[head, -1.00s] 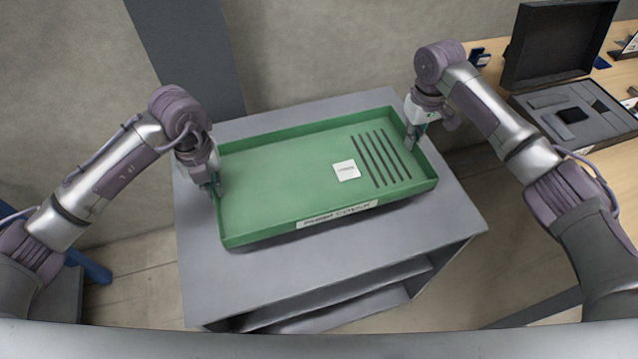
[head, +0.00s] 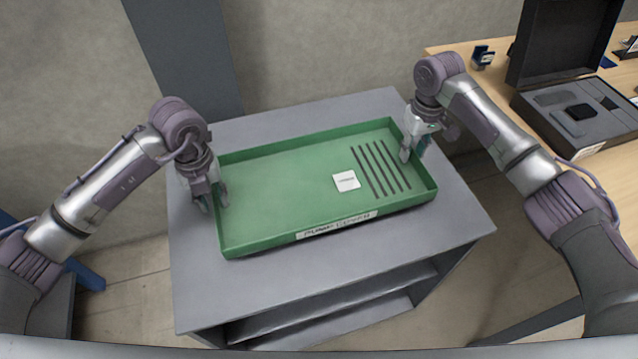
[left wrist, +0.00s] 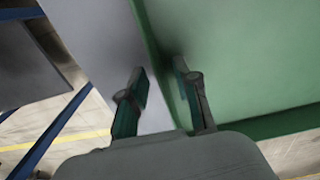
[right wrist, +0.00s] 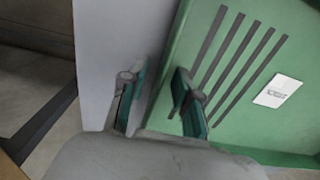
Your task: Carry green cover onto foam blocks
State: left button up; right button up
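The green cover (head: 270,195) is a shallow tray-like piece with low walls, a white label and dark slots. It lies open side up over the grey cabinet top (head: 280,285). My left gripper (head: 213,203) is open at its left wall, and my right gripper (head: 413,155) is open at its right wall. In the left wrist view, the fingers (left wrist: 160,85) are spread on either side of the cover wall (left wrist: 152,45). The right wrist view also shows spread fingers (right wrist: 157,85) straddling the wall. I see no foam blocks; anything under the cover is hidden.
A wooden table (head: 475,100) stands at the right with an open black case (head: 530,110) and small items on it. A wall is close behind the cabinet. Bare cabinet top shows in front of the cover.

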jog(key=shift+r, duration=0.1)
pick_arm(q)
notch_tip(320, 180, up, 12)
pick_arm(e)
notch_tip(320, 180, up, 12)
dwell(0.8)
dwell(0.4)
